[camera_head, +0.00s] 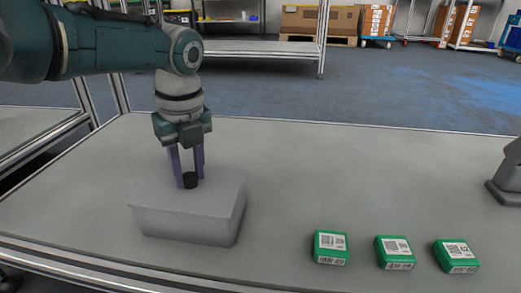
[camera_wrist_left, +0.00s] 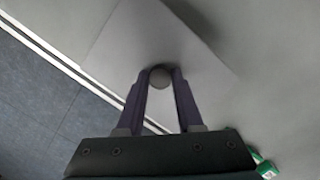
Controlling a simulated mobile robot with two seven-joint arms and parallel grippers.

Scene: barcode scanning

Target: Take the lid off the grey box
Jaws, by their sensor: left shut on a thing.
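The grey box (camera_head: 190,221) stands on the table at the left in the head view. Its flat lid (camera_head: 222,190) is on top, with a small dark round knob (camera_head: 190,180) in the middle. My left gripper (camera_head: 188,178) points down from above and is shut on the knob. In the left wrist view the two fingers (camera_wrist_left: 160,82) close on either side of the knob (camera_wrist_left: 159,77), over the lid (camera_wrist_left: 125,50). I cannot tell whether there is a gap between lid and box. My right gripper is not in view.
Several green boxes with white barcode labels, such as the left one (camera_head: 330,247), lie in a row at the front right of the table (camera_head: 300,160). A dark grey device (camera_head: 507,180) stands at the right edge. The table's middle is clear.

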